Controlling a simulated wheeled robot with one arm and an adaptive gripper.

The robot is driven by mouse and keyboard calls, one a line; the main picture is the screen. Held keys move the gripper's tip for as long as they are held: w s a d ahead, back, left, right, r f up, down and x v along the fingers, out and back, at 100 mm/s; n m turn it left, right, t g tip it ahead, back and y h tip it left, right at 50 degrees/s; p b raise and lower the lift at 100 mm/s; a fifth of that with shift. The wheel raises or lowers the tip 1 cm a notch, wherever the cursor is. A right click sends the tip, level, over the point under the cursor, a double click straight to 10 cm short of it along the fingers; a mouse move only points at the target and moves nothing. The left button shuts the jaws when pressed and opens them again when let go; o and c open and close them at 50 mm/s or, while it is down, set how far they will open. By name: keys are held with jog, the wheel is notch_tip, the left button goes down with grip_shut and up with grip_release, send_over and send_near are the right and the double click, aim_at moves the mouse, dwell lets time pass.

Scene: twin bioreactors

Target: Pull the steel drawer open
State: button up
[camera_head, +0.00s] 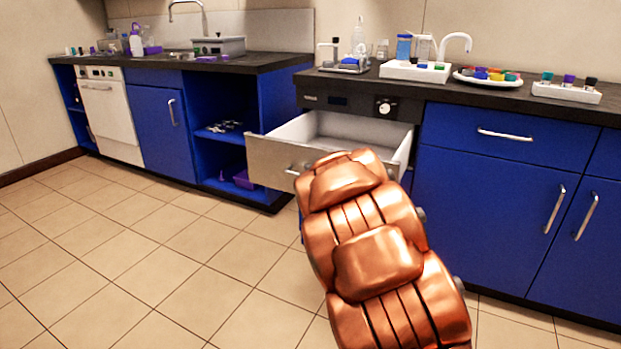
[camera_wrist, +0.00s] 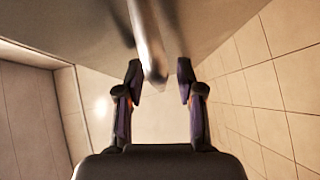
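The steel drawer (camera_head: 268,163) stands pulled out from the counter, its white inside showing in the head view. Part of its handle (camera_head: 293,171) shows just left of my copper arm, which hides the right part of the drawer front. In the wrist view the drawer front (camera_wrist: 85,25) fills the top, and the handle bar (camera_wrist: 149,45) reaches down between the fingers of my gripper (camera_wrist: 160,78). The fingers are apart, with a gap on each side of the bar. In the head view my gripper is hidden behind the arm.
Blue cabinets (camera_head: 480,205) flank the drawer. Below left is an open blue shelf (camera_head: 222,150). The countertop (camera_head: 460,86) holds a white rack, a plate of colored items and bottles. The tiled floor (camera_head: 170,255) in front is clear.

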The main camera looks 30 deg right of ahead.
jog(key=s+a+r, duration=0.1)
jog(key=s, duration=0.6)
dwell(0.3)
jog(key=shift+s+r, duration=0.1)
jog(key=s+r+m+g+h+p, duration=0.3)
jog(key=s+r+m+g+p, duration=0.4)
jog(key=s+r+p, duration=0.85)
jog(key=s+a+r+m+g+y+p, duration=0.1)
jog(key=s+a+r+m+g+p, duration=0.1)
jog(key=s+a+r+p, duration=0.4)
jog(key=s+a+r+m+g+y+p, duration=0.2)
jog(key=s+a+r+g+p, duration=0.3)
jog(key=s+p, duration=0.8)
jog(key=s+a+r+m+g+y+p, duration=0.2)
jog(key=s+a+r+m+g+p, duration=0.1)
jog(key=s+a+r+p, duration=0.5)
jog(key=shift+s+a+m+g+p, duration=0.3)
jog(key=shift+s+g+p, duration=0.3)
jog(key=shift+s, duration=0.35)
